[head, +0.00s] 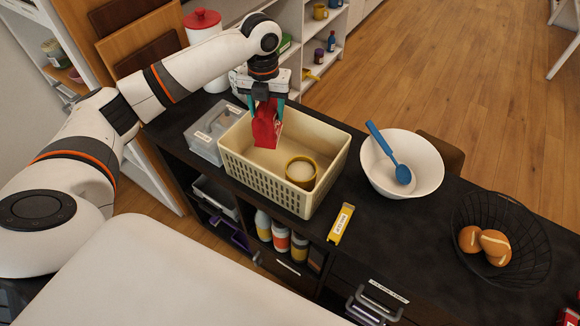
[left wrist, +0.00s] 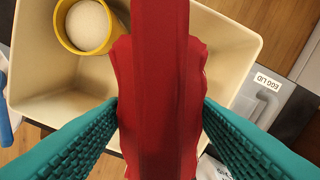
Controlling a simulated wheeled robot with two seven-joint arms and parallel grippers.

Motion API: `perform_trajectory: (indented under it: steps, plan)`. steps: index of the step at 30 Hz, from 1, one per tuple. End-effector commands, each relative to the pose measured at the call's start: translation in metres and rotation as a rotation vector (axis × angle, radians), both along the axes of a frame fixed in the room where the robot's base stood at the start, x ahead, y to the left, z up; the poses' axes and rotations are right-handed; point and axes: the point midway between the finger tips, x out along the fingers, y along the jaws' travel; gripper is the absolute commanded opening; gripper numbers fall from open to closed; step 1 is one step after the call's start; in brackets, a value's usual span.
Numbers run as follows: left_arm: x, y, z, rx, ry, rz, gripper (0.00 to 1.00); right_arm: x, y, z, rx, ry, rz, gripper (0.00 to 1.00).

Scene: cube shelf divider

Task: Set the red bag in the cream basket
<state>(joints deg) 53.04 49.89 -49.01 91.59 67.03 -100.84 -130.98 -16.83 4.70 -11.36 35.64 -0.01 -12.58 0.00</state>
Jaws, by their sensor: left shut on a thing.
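The red bag (head: 266,125) hangs upright in my left gripper (head: 266,104), over the back left part of the cream basket (head: 262,177). In the left wrist view the teal fingers press on both sides of the red bag (left wrist: 160,90), with the cream basket (left wrist: 42,92) below it. The bag's lower end is at about the height of the basket's rim or just inside; I cannot tell if it touches the floor. A yellow cup with white contents (head: 301,171) stands in the basket's front right part. My right gripper is not in view.
A lidded grey box (head: 210,130) stands left of the basket. A white bowl with a blue spoon (head: 401,164) and a black wire basket with bread (head: 502,238) are to the right. A yellow box (head: 341,223) lies in front. A red-lidded canister (head: 203,28) stands behind.

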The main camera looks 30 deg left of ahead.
Motion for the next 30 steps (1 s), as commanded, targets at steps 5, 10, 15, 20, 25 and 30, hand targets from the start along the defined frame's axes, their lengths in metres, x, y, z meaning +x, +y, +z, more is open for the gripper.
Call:
perform_trajectory:
  steps: [5, 10, 15, 20, 25, 30]
  plan:
    - [0.0, 0.0, -0.018, 0.0, 0.0, 0.0, 0.28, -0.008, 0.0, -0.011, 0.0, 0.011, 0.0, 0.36]
    - [-0.001, 0.0, -0.046, 0.0, 0.004, 0.0, 0.28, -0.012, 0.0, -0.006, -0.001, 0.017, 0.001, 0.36]
    - [-0.001, 0.0, -0.071, 0.0, 0.001, 0.001, 0.28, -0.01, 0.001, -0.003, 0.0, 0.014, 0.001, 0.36]
    - [0.0, 0.0, -0.083, -0.001, 0.0, 0.0, 0.28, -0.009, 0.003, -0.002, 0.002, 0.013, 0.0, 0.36]
    - [-0.001, 0.0, -0.106, 0.0, 0.002, 0.001, 0.28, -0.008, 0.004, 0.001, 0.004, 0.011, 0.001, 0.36]
    - [-0.001, 0.0, -0.115, 0.0, -0.001, 0.0, 0.28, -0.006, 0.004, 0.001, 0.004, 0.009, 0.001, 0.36]
